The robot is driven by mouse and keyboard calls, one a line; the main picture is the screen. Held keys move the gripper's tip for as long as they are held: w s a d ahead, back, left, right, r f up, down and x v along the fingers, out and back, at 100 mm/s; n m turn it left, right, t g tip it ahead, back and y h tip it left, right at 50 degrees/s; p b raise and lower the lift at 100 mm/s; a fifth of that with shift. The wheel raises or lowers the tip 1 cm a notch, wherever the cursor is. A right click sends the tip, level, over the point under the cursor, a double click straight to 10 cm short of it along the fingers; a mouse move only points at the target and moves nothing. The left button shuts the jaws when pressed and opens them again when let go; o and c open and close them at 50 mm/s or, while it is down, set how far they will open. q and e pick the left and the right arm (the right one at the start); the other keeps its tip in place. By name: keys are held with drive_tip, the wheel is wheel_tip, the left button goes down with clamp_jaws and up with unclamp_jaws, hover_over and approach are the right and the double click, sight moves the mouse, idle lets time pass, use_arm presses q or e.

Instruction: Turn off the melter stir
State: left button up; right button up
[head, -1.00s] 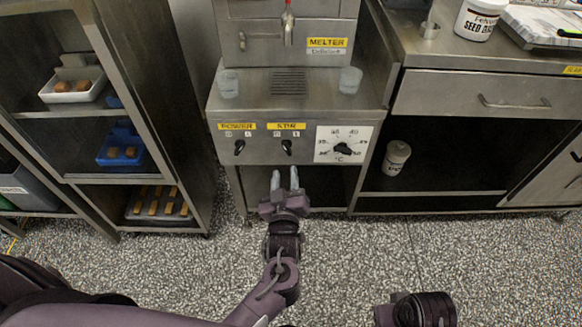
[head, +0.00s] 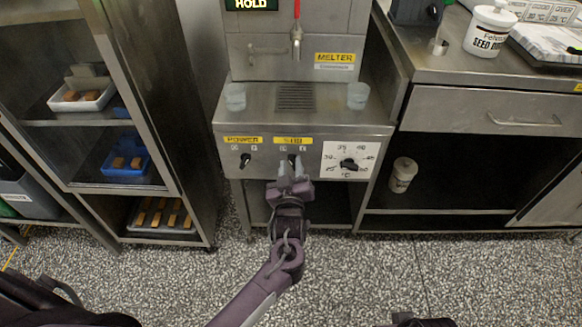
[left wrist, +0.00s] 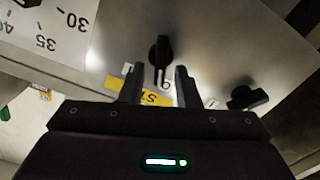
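The melter (head: 297,48) is a steel machine with a front panel. The stir knob (left wrist: 160,55) is a black lever knob by a yellow label in the left wrist view. In the head view it is mostly hidden by my left gripper (head: 291,163). In the left wrist view my left gripper (left wrist: 157,86) is open. Its two fingers are spread just short of the knob, which lines up between them; contact cannot be told. The power knob (head: 245,160) is to the left of it; it also shows in the left wrist view (left wrist: 246,97).
A temperature dial (head: 348,163) is right of the stir knob. Two clear cups (head: 235,96) stand on the melter's ledge. A rack with trays (head: 130,160) stands left, and a steel counter (head: 485,108) right. Open floor lies in front.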

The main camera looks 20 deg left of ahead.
use_arm(q)
clamp_jaws()
drive_tip(key=shift+n, duration=1)
drive_tip(key=shift+o, duration=0.7)
unclamp_jaws()
drive_tip(key=shift+s, duration=0.1)
